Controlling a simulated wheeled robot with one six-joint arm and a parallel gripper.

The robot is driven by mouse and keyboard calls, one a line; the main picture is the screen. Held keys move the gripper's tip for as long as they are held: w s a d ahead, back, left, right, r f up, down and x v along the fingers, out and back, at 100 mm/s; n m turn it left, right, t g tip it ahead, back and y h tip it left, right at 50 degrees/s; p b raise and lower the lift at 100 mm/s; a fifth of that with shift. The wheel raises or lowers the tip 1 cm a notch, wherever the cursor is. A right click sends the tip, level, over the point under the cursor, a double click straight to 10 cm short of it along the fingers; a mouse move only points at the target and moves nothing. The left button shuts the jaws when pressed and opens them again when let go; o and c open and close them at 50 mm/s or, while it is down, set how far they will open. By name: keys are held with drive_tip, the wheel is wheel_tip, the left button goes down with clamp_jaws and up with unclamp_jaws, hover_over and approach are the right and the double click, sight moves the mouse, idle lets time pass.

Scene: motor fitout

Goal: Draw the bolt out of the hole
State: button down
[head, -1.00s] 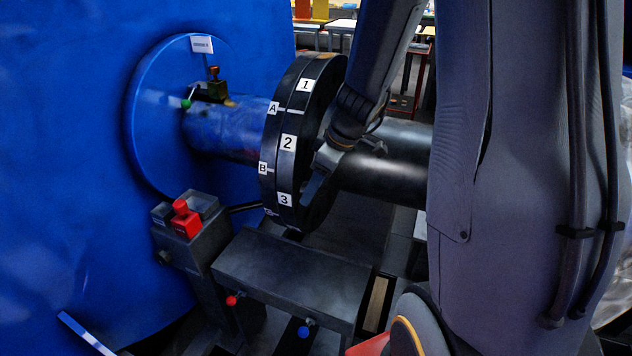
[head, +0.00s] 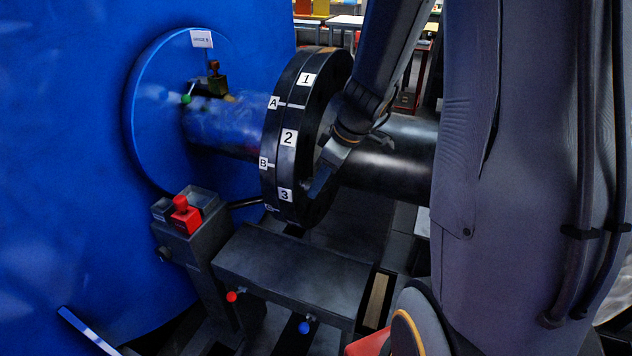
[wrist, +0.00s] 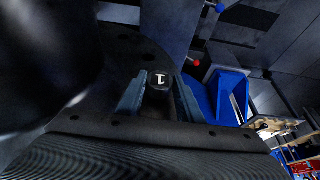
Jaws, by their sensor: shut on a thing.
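In the head view my gripper (head: 316,188) is at the near face of the black flange pair (head: 294,112), level with label 3. There the bolt is hidden behind the fingers. The hole and the bolt's shank are hidden too, so I cannot tell how far in it sits.
A black shaft (head: 395,165) runs right from the flange, behind my arm. A blue shaft (head: 225,125) runs left to a blue disc. Below stand a dark bench (head: 290,268) and a box with a red knob (head: 183,215). A blue bin (wrist: 228,95) shows in the wrist view.

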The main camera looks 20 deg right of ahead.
drive_tip(key=s+d+b, duration=0.4)
drive_tip(key=s+d, duration=0.5)
idle(3.0)
